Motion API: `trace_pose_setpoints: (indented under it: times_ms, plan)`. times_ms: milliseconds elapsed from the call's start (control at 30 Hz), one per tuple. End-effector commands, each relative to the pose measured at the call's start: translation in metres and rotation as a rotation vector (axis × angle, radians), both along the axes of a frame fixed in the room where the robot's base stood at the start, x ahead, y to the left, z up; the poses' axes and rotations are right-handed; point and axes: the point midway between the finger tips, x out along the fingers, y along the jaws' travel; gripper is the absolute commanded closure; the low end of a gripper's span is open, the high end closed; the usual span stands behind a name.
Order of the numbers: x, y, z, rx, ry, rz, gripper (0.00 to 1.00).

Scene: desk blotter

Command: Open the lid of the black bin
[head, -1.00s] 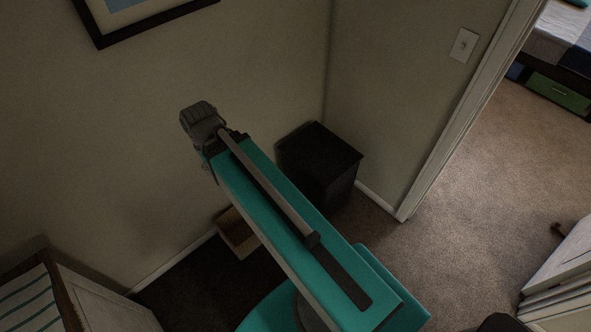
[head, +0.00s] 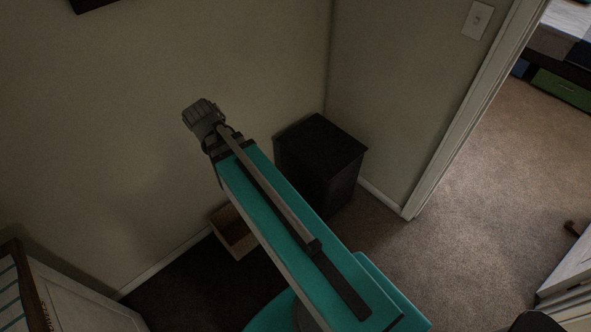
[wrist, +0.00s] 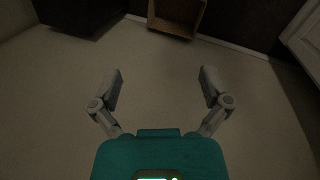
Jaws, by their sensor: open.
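The black bin (head: 318,168) stands upright in the corner, right of my teal arm in the head view. Its flat lid (head: 322,140) looks closed. Part of its left side is hidden by my arm. In the wrist view a dark block at the top left, probably the bin (wrist: 82,18), is only partly in frame. My gripper (wrist: 160,72) is open and empty, its two fingers apart in front of a bare pale wall. It touches nothing that I can see, and it is apart from the bin. In the head view its fingers cannot be made out.
A small wicker basket (head: 243,250) sits on the floor left of the bin, partly behind my arm. A white cabinet (head: 85,300) is at the lower left. A door frame (head: 470,120) and open carpet (head: 470,200) lie to the right. A light switch (head: 477,20) is on the wall.

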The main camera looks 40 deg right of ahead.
Motion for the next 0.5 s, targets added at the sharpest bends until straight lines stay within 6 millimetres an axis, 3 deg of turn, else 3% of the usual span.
trace_pose_setpoints:
  times_ms: [33, 500]
  plan:
    - [0.004, -0.005, -0.020, -0.019, 0.003, 0.021, 0.03]
    - [0.030, -0.054, -0.101, -0.207, 0.062, 0.242, 0.03]
